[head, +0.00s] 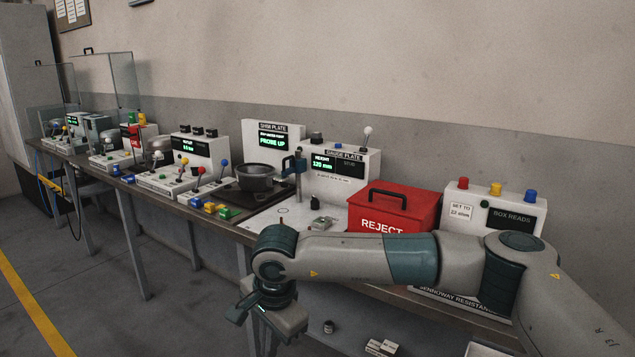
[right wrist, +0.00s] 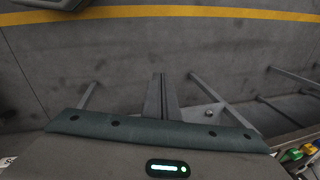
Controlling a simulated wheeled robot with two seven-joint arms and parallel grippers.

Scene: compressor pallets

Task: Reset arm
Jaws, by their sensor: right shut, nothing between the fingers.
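My right arm (head: 350,248) comes in from the right in the head view and reaches leftward across the front edge of the bench. Its right gripper (head: 272,304) hangs at the arm's left end, in front of the bench edge and lower than the bench top. In the right wrist view the two fingers (right wrist: 161,92) are together, with nothing between them, above the grey floor. My left arm and gripper are not in view.
The long bench holds a red REJECT box (head: 392,210), a gauge plate unit (head: 342,172), a dark pot (head: 256,177) and a box-reading unit (head: 500,206). Bench legs (head: 131,243) stand below. Open floor (head: 90,300) with a yellow line lies at the left.

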